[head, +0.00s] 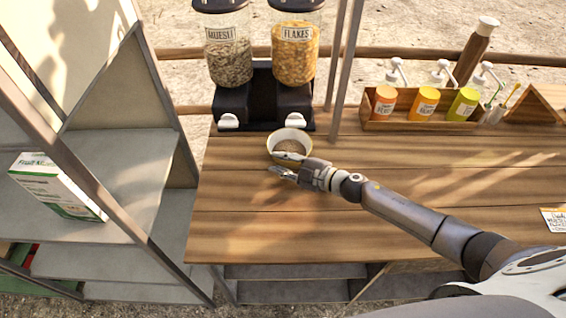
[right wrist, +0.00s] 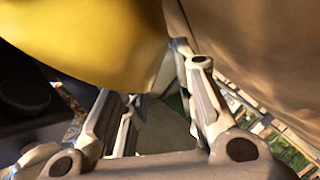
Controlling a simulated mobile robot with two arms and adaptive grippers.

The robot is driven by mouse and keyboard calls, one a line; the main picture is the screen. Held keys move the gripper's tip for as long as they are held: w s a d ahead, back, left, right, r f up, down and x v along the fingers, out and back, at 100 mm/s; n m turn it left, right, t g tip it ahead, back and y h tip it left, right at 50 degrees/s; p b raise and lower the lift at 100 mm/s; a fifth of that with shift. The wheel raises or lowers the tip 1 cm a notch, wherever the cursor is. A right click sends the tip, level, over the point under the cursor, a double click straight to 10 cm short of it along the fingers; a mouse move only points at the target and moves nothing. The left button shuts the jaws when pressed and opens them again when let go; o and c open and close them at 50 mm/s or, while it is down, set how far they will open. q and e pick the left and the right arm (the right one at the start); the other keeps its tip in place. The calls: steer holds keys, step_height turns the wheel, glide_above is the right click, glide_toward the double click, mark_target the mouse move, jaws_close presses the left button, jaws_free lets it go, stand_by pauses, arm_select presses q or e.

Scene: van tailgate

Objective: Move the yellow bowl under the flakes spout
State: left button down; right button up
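The yellow bowl (head: 272,149) stands on the wooden counter with brown contents in it. It is just in front of the dispenser base, near the flakes spout's white lever (head: 305,115) and slightly left of it. The flakes dispenser (head: 295,50) is the right one of the pair. My right gripper (head: 279,163) is at the bowl's near side with its fingers apart, one over the near rim and one outside it. In the right wrist view the bowl (right wrist: 90,35) fills the upper left, close to the fingers; contact is unclear. My left gripper is out of view.
The muesli dispenser (head: 228,55) stands left of the flakes. A wooden rack with sauce bottles (head: 425,103) is at the back right. Metal posts (head: 348,70) rise behind the counter. A shelf unit with a carton (head: 55,185) stands left. The counter's middle and right are largely clear.

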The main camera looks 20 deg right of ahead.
jaws_close()
steer(key=shift+d, duration=0.5)
steer(key=shift+o, duration=1.5)
jaws_free()
steer(key=v, duration=1.2)
